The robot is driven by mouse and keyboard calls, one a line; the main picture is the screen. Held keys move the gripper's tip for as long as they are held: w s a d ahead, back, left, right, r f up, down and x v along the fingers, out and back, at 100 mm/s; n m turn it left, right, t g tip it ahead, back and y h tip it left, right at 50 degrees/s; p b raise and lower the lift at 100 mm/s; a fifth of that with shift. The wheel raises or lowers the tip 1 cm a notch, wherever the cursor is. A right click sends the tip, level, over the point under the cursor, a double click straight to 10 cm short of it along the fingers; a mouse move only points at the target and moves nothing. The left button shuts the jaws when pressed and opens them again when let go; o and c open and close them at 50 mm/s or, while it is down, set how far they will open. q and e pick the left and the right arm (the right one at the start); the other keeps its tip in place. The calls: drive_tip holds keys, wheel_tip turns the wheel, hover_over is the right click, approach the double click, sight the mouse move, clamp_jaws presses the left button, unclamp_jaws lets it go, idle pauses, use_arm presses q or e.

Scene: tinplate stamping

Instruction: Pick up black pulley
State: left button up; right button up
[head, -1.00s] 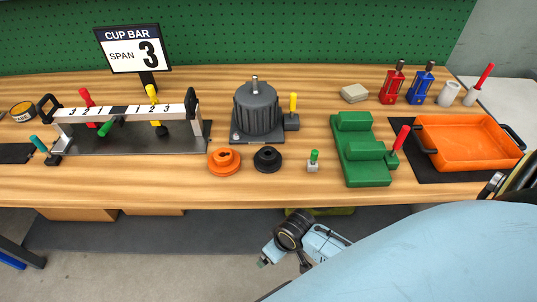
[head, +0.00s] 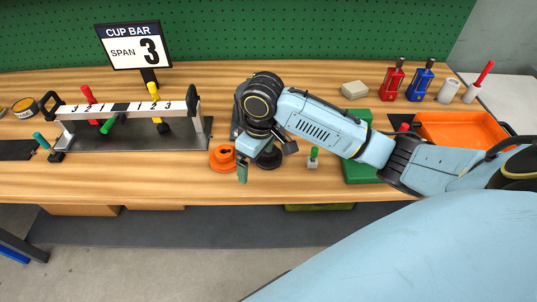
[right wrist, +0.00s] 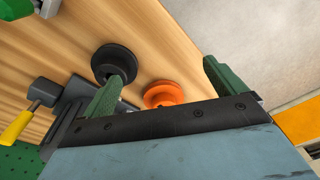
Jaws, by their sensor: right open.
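The black pulley (head: 269,162) lies on the wooden bench, mostly hidden behind my right gripper in the head view. In the right wrist view the black pulley (right wrist: 113,61) shows as a round disc with a raised hub, close by the left finger. My right gripper (head: 255,166) is open and empty, its green fingers pointing down at the bench. In the right wrist view the two fingers (right wrist: 163,70) are spread wide apart. The orange pulley (head: 222,158) sits just left of the black one; it also shows between the fingers in the right wrist view (right wrist: 163,95). My left gripper is not in view.
A small green-handled block (head: 313,160) stands right of the black pulley. The grey motor-like unit is mostly hidden behind my right arm. A green fixture (head: 358,172) and orange tray (head: 465,130) are partly covered by the arm. The cup bar (head: 122,107) stands left.

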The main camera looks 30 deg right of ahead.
drive_tip(key=w+d+r+m, duration=0.2)
drive_tip(key=w+d+r, duration=0.3)
drive_tip(key=d+r, duration=0.15)
drive_tip(key=shift+g+h, duration=0.4)
wheel_tip(320, 180, down, 13)
drive_tip(key=shift+s+f+b, duration=0.1)
drive_tip(key=shift+b, duration=0.85)
drive_tip(key=c, duration=1.4)
